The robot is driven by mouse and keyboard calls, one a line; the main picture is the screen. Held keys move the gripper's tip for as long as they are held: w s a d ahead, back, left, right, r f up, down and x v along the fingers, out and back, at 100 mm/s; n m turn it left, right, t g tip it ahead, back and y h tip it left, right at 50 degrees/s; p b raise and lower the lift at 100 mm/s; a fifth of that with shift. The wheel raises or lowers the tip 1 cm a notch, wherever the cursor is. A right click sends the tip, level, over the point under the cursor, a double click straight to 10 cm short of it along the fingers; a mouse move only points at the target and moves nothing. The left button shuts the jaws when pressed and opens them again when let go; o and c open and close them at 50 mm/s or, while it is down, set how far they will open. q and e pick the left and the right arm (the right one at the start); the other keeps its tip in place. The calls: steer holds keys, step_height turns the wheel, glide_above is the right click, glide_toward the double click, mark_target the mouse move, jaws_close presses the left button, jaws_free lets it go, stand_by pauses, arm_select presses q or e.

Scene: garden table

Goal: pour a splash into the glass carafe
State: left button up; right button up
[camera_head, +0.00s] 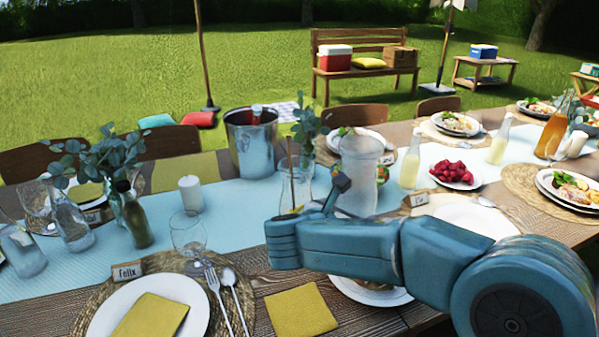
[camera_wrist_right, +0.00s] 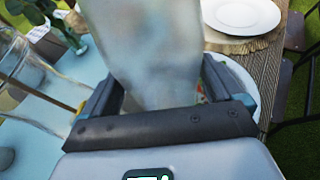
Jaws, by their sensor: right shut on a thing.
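My right gripper (camera_head: 338,188) reaches in from the right and is shut on a tall, frosted, see-through vessel (camera_head: 361,160). The vessel looks about upright; its lower part is partly hidden by my arm. In the right wrist view the same vessel (camera_wrist_right: 155,45) stands between the two dark fingers. A clear glass carafe (camera_head: 294,190) with a thin stick in it appears just left of the held vessel. Clear glass also shows at the left of the right wrist view (camera_wrist_right: 35,85). I cannot tell the liquid level in either. My left gripper is not in view.
A metal ice bucket (camera_head: 252,150) and a white candle (camera_head: 190,193) stand behind and left. A wine glass (camera_head: 188,235), a dark bottle (camera_head: 135,222) and a plate (camera_head: 110,312) are at the left. Raspberries (camera_head: 451,171) and pale bottles (camera_head: 411,160) stand right. The table is crowded.

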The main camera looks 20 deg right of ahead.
mark_target(371, 165)
steer(key=shift+r, duration=0.1)
